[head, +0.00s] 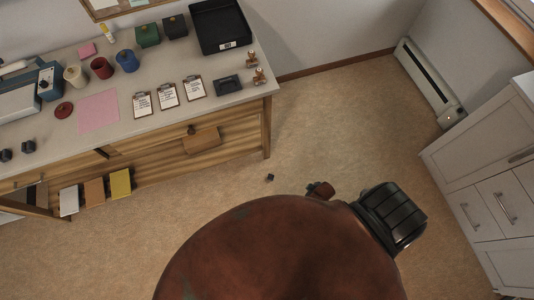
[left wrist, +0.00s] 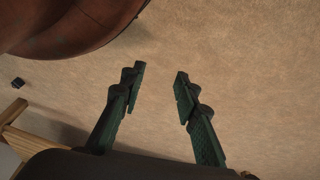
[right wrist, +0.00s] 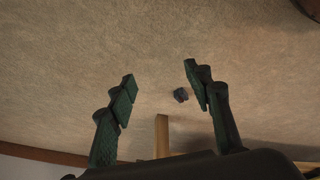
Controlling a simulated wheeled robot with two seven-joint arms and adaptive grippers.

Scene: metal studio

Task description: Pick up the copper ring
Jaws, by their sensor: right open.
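I cannot make out a copper ring for certain in any view. Two small copper-brown pieces, one behind (head: 251,57) and one in front (head: 259,75), stand at the right end of the worktop; they are too small to tell whether either holds a ring. My left gripper (left wrist: 160,71) is open and empty above bare floor in the left wrist view. My right gripper (right wrist: 159,73) is open and empty in the right wrist view. A small dark object (right wrist: 181,95) lies on the floor beyond its fingers.
The worktop (head: 215,116) carries clipboards, a pink sheet (head: 98,112), cups, small boxes and a black tray (head: 220,27). The small dark object also shows on the floor in the head view (head: 270,178). White cabinets (head: 490,190) stand at right. The floor between is mostly clear.

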